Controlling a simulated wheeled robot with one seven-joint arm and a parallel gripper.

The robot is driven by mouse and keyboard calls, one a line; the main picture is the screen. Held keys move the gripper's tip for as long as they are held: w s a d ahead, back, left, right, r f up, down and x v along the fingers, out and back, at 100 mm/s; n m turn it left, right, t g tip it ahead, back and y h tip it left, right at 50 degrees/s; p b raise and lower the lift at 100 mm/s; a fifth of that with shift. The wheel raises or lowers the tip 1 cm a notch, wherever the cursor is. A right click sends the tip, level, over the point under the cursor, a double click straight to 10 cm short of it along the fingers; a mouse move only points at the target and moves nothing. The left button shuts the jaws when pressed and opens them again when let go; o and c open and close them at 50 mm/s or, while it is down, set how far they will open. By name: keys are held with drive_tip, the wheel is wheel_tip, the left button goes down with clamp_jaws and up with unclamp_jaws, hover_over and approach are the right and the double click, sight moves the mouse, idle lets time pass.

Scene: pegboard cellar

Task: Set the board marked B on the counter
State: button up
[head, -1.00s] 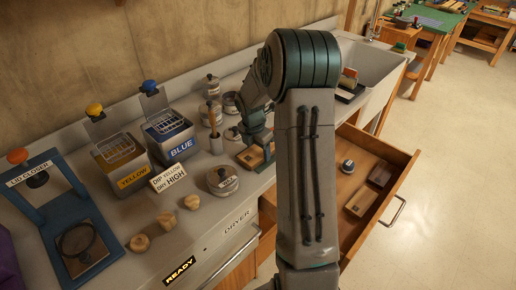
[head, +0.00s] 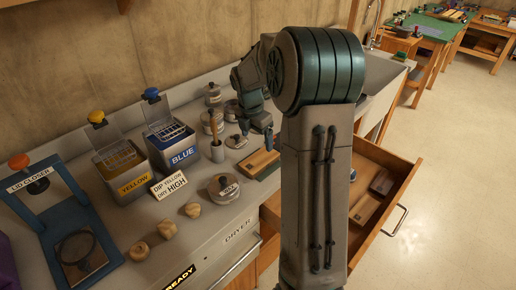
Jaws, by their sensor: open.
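A small wooden board (head: 257,163) lies flat on the counter (head: 232,150), with a green strip along its right edge. I cannot read any letter on it. My gripper (head: 257,134) is open and empty, above and behind this board and apart from it. More wooden blocks or boards, one at the back (head: 382,182) and one at the front (head: 364,209), lie in the open drawer (head: 401,172); no marks on them can be read. My arm hides the drawer's left part.
Several jars stand behind. The open drawer juts out at right, beside clear floor.

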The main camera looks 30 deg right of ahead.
drive_tip(key=s+a+r+m+t, duration=0.1)
drive_tip(key=s+a+r+m, duration=0.7)
drive_tip(key=s+a+m, duration=0.5)
drive_tip(key=s+m, duration=0.4)
drive_tip(key=s, duration=0.1)
drive_tip(key=s+a+f+m+t+y, duration=0.1)
drive_tip(key=s+m, duration=0.4)
drive_tip(key=s, duration=0.2)
drive_tip(key=shift+s+a+f+y, duration=0.2)
drive_tip(key=shift+a+f+y, duration=0.05)
drive_tip(key=shift+y, duration=0.05)
